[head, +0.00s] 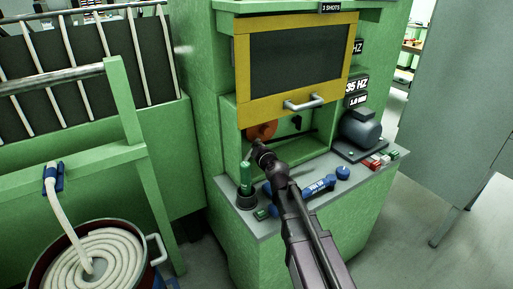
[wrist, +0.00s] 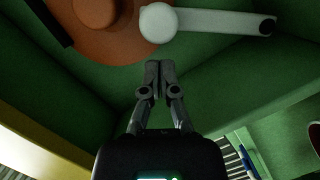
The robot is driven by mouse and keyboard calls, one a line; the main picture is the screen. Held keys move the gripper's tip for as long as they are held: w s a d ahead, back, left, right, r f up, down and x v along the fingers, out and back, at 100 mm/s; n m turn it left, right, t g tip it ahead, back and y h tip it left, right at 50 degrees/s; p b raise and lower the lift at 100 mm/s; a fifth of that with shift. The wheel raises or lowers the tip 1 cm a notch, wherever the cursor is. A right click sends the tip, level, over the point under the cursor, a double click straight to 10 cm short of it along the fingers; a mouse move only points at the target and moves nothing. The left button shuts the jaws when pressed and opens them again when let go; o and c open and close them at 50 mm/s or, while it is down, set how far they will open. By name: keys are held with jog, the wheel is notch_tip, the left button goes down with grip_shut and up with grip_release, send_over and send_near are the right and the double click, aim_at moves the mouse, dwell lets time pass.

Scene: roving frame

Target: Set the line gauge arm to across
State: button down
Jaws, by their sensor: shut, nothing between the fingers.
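In the wrist view a pale grey arm (wrist: 215,22) with a round hub lies across the top of the picture, its dark-tipped end pointing right. It looks like the line gauge arm, but no label shows. Its hub overlaps an orange-brown round part (wrist: 105,28). My gripper (wrist: 153,70) is shut and empty, its fingertips just below the hub in the picture, with a gap visible. In the head view my gripper (head: 257,147) reaches into the green machine's recess near the orange round part (head: 262,131). The pale arm cannot be made out there.
A yellow-framed dark hatch (head: 243,70) with a grey handle (head: 304,103) hangs above the recess. On the ledge are a green-topped bottle-like item (head: 246,178), blue parts (head: 318,188) and a motor (head: 360,130). A drum of coiled white rope (head: 75,265) stands at left.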

jog(key=shift+w+d+f+m+b, duration=0.15)
jog(key=shift+w+d+f+m, duration=0.15)
jog(key=shift+d, duration=0.1)
jog(key=shift+w+d+f+m+b, duration=0.2)
jog(key=shift+d+m, duration=0.1)
jog(key=shift+d, duration=0.1)
jog(key=shift+s+d, duration=0.1)
